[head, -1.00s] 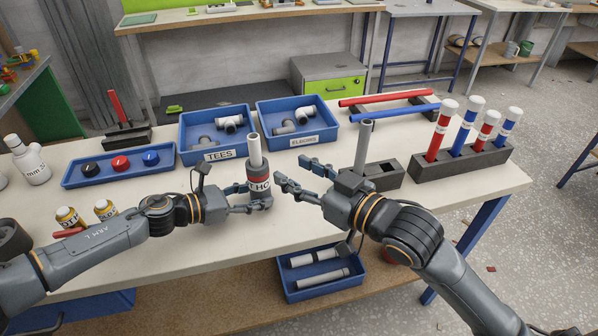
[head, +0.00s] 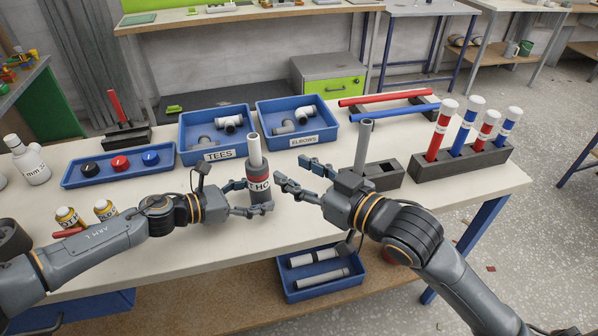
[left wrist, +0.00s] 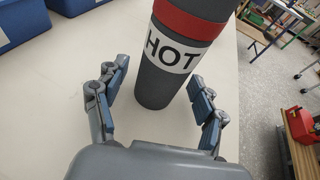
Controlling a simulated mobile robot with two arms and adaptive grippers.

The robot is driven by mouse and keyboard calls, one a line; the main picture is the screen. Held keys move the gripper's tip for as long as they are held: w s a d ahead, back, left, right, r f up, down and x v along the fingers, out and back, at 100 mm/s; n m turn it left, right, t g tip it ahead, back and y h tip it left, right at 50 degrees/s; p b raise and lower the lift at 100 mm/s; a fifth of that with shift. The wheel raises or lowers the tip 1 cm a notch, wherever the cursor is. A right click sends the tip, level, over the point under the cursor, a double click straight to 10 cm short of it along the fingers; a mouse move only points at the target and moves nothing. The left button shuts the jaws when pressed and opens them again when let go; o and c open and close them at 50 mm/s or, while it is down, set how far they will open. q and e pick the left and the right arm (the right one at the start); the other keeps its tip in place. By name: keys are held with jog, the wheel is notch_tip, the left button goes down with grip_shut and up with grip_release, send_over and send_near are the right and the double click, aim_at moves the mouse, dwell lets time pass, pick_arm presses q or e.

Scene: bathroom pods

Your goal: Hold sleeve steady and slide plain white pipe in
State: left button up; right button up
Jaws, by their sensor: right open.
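The dark grey sleeve (head: 262,195), with a red band and a white label reading HOT, stands upright on the table. It also shows in the left wrist view (left wrist: 160,82). A plain pale pipe (head: 254,150) sticks up from the sleeve's top; its lower end is hidden. My left gripper (head: 247,198) is open, its fingers on either side of the sleeve. In the left wrist view (left wrist: 158,88) a gap shows between the left finger and the sleeve. My right gripper (head: 298,184) is open and empty, just right of the sleeve.
Another plain pale pipe (head: 363,142) stands behind my right gripper, near a dark holed block (head: 390,175). Blue bins of tees (head: 212,155) and elbows (head: 303,141) sit behind the sleeve. A rack (head: 468,164) of red and blue capped pipes stands right.

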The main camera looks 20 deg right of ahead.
pick_arm(q)
jog(key=v, duration=1.2)
dwell(0.6)
jog(key=shift+s+a+b, duration=0.3)
jog(key=shift+a, duration=0.55)
jog(key=shift+s+a+b, duration=0.25)
jog(key=shift+a+b, duration=0.05)
jog(key=shift+a, duration=0.6)
jog(key=shift+s+a+b, duration=0.3)
jog(key=shift+a, duration=0.55)
jog(key=shift+s+a+b, duration=0.3)
jog(key=shift+a+b, duration=0.2)
jog(key=shift+a, duration=0.5)
jog(key=shift+s+a+b, duration=0.3)
jog(key=shift+a+b, duration=0.15)
jog(key=shift+a, duration=0.5)
jog(key=shift+s+f, duration=0.1)
